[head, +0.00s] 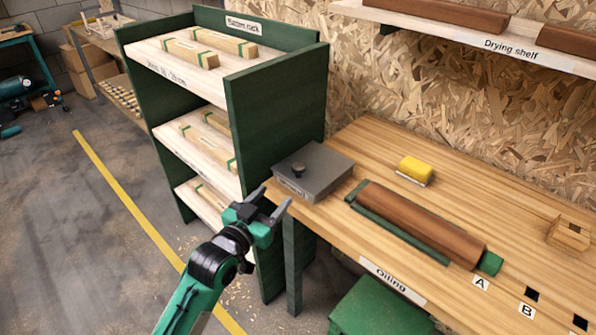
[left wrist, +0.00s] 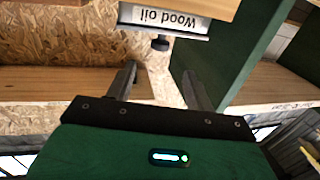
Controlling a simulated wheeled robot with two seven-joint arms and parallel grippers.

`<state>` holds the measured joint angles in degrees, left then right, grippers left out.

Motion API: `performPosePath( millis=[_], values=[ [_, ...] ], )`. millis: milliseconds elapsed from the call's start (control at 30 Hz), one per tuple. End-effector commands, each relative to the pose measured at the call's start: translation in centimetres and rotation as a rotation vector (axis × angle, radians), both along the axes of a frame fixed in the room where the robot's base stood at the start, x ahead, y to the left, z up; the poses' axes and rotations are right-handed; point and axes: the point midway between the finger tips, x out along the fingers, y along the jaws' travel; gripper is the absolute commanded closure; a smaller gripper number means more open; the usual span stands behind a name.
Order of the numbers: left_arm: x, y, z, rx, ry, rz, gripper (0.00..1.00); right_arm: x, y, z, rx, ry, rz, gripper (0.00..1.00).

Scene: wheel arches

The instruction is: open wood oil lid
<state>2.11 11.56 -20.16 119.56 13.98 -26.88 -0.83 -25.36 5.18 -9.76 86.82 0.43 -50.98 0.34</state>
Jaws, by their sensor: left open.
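The wood oil box (head: 322,172) is a grey, flat container at the left end of the oiling bench. Its lid is on, with a dark round knob (head: 297,169) on top. In the left wrist view the box's label (left wrist: 163,18) reads "Wood oil" upside down, and the knob (left wrist: 160,43) shows just under it. My left gripper (head: 275,198) is open and empty, in front of the box and apart from it. Its two fingers (left wrist: 159,78) spread on either side of the knob's line in the left wrist view. My right gripper is in neither view.
A green rack (head: 275,110) with wooden pieces stands left of the bench (head: 450,180). A yellow block (head: 415,168) and a brown roll (head: 420,221) on a green holder lie right of the box. A drying shelf (head: 480,40) hangs above. A green bin (head: 375,308) stands below.

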Motion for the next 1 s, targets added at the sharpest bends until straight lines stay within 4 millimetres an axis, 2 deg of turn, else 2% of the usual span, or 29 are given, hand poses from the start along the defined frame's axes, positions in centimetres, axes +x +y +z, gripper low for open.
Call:
performPosePath(
  millis=[300, 500, 700, 1000],
  values=[
    [5.9, -2.9, 0.1, 0.000, -0.001, 0.000, 0.46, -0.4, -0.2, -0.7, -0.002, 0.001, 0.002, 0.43],
    [9.1, -4.6, 0.1, 0.000, 0.000, 0.000, 0.46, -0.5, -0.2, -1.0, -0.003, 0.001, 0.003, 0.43],
    [10.8, -5.4, 0.0, 0.001, 0.000, 0.000, 0.46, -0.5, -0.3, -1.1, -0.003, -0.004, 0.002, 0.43],
    [11.1, -5.6, -0.1, 0.001, 0.000, 0.000, 0.46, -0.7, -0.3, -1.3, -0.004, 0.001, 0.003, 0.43]
  ],
)
